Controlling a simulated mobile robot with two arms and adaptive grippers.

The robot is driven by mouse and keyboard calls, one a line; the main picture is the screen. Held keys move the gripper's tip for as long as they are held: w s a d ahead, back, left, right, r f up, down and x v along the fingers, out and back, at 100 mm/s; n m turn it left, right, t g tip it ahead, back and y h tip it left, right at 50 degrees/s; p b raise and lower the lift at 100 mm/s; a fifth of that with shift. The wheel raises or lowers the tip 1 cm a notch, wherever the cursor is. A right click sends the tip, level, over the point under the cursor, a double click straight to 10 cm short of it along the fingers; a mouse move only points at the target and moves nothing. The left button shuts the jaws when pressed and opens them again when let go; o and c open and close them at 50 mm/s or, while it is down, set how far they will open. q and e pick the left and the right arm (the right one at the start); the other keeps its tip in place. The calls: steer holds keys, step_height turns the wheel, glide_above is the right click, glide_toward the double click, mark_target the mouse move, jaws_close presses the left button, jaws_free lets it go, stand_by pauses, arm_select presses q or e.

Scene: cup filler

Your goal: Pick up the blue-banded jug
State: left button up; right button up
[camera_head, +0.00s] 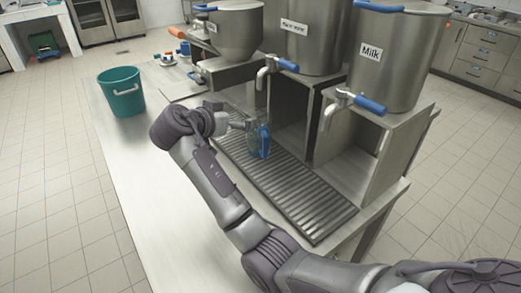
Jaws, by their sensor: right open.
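A small clear jug (255,147) with blue on it stands upright on the ribbed drip tray (318,212), under the middle dispenser. My right arm reaches in from the lower right. My right gripper (243,125) is open at the left of the jug, close to its upper part. I cannot tell whether the fingers touch the jug or are around it. My left gripper is not in view.
Metal dispensers with blue-handled taps stand behind the tray, the right one labelled Milk (395,60). A teal bucket (121,100) stands on the counter (135,165) at the left. Small cups (167,59) are at the far end. The counter's front is clear.

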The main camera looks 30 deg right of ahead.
step_height(320, 180, down, 2)
glide_toward(262, 115)
steer(key=x, duration=0.3)
steer(key=f+x, duration=0.1)
steer(key=x, duration=0.1)
steer(key=shift+w+f, duration=0.15)
steer(key=shift+w+d+p, duration=0.2)
steer(key=shift+d+p, duration=0.25)
steer(key=p+x, duration=0.1)
steer(key=x, duration=0.2)
steer(key=shift+w+d+f, duration=0.1)
steer(key=shift+d+f, duration=0.15)
steer(key=shift+d, duration=0.1)
steer(key=shift+w+d+f, duration=0.15)
steer(key=shift+d+f, duration=0.05)
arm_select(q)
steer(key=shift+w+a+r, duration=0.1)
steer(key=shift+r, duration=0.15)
arm_select(e)
steer(key=shift+c, duration=0.3)
